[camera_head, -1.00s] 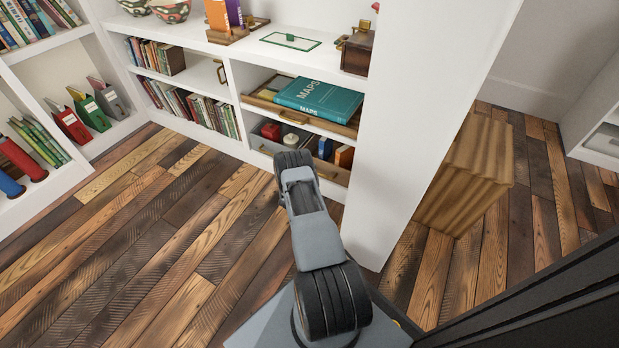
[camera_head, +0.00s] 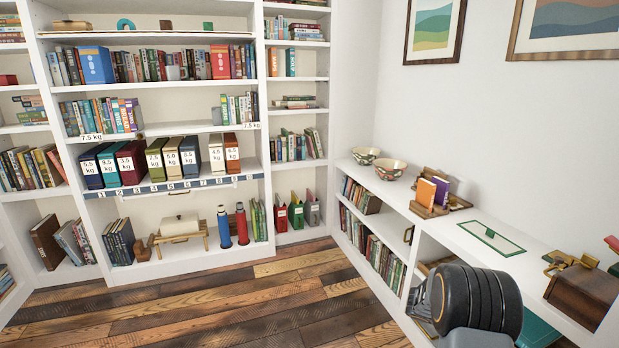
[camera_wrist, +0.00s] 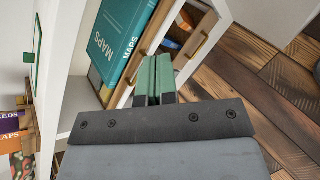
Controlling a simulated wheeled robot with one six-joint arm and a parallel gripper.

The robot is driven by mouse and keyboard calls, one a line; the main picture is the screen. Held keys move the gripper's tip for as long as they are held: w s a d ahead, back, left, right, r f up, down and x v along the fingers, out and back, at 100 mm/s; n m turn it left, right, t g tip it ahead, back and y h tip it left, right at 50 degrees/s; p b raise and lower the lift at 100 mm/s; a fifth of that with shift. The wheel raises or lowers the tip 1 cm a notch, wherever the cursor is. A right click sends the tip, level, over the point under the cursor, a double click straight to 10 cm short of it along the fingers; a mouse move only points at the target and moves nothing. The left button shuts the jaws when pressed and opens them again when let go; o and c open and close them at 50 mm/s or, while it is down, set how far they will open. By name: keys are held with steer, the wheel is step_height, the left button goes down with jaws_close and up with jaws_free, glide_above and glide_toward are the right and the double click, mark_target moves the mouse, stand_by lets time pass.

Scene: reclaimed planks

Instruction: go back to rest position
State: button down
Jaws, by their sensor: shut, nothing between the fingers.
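My gripper (camera_wrist: 154,80) shows in the wrist view with its two green fingers together and nothing between them. It points towards the low white shelf unit, near the teal MAPS book (camera_wrist: 118,38) and a wooden drawer front with a brass handle (camera_wrist: 198,45). I cannot tell the exact gap to them. In the head view my dark arm joint is at the lower right, in front of the low unit, and the gripper itself is hidden. A piece of the teal book (camera_head: 537,331) shows behind the arm.
The low white unit's top (camera_head: 455,233) carries patterned bowls (camera_head: 389,166), a wooden holder with books (camera_head: 430,194), a green-edged card (camera_head: 491,238) and a wooden box (camera_head: 583,292). Tall bookshelves with numbered binders (camera_head: 159,160) stand at the back. The plank floor (camera_head: 220,310) is clear at the left.

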steer(key=s+a+r+m+t+y+p, duration=0.1)
steer(key=s+a+r+m+y+p, duration=0.2)
steer(key=s+a+r+p, duration=0.3)
steer(key=s+a+r+m+t+y+p, duration=0.2)
steer(key=s+a+r+y+p, duration=0.3)
steer(key=a+r, duration=0.8)
steer(key=s+a+r+m+t+y+p, duration=0.1)
steer(key=s+a+r+m+y+p, duration=0.2)
steer(key=a+r, duration=0.7)
steer(key=s+r+m+p, duration=0.2)
steer(key=s+r+p, duration=0.1)
steer(key=r, duration=0.3)
steer(key=shift+s+r+y+p, duration=0.35)
steer(key=shift+r+y+p, duration=0.05)
steer(key=shift+p, duration=0.45)
